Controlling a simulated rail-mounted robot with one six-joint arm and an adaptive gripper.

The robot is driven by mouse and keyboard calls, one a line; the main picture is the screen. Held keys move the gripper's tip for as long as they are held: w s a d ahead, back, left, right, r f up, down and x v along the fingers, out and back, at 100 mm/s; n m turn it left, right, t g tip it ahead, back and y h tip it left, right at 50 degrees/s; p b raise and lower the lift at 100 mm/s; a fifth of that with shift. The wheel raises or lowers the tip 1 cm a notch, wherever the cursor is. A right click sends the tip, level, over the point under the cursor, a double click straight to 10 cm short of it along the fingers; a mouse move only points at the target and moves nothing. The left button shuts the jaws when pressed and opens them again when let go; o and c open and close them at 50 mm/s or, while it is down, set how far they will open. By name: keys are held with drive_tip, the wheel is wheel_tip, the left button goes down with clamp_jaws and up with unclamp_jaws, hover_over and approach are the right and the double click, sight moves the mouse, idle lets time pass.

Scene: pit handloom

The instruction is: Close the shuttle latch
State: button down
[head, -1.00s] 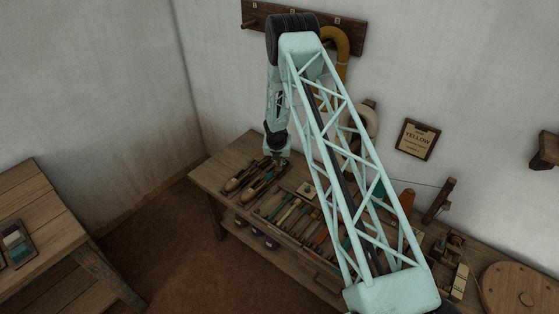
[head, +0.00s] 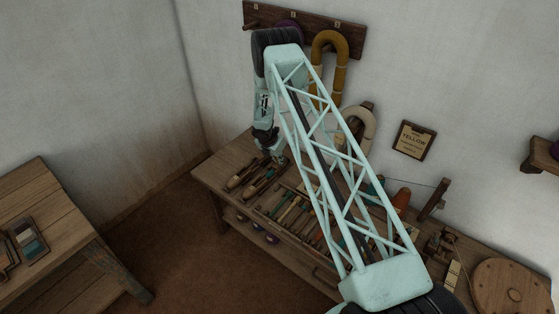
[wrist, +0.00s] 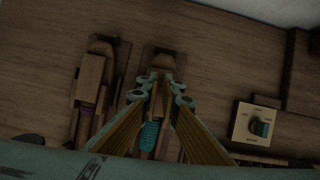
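Two wooden shuttles lie side by side on the bench. In the wrist view the left shuttle (wrist: 92,85) has a wooden piece along its top and purple thread. The right shuttle (wrist: 159,60) carries teal thread (wrist: 150,135). In the head view my gripper (head: 277,157) is at the bench's left end, by the shuttles (head: 243,176).
A small plate with a dark teal knob (wrist: 259,127) is right of the gripper. A tray of tools (head: 290,212) fills the bench's middle. Coils hang on a wall rack (head: 345,38). Another table (head: 50,225) stands at the left. Bare bench shows beyond the shuttles.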

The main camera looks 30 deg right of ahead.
sight(274, 167)
drive_tip(key=shift+m, duration=0.6)
drive_tip(key=c, duration=3.2)
unclamp_jaws()
drive_tip(key=shift+o, duration=0.2)
drive_tip(key=shift+r, duration=0.15)
drive_tip(key=v, duration=1.1)
drive_tip(key=shift+a+r, duration=0.25)
drive_tip(key=shift+r, duration=0.1)
drive_tip(key=shift+w, duration=0.1)
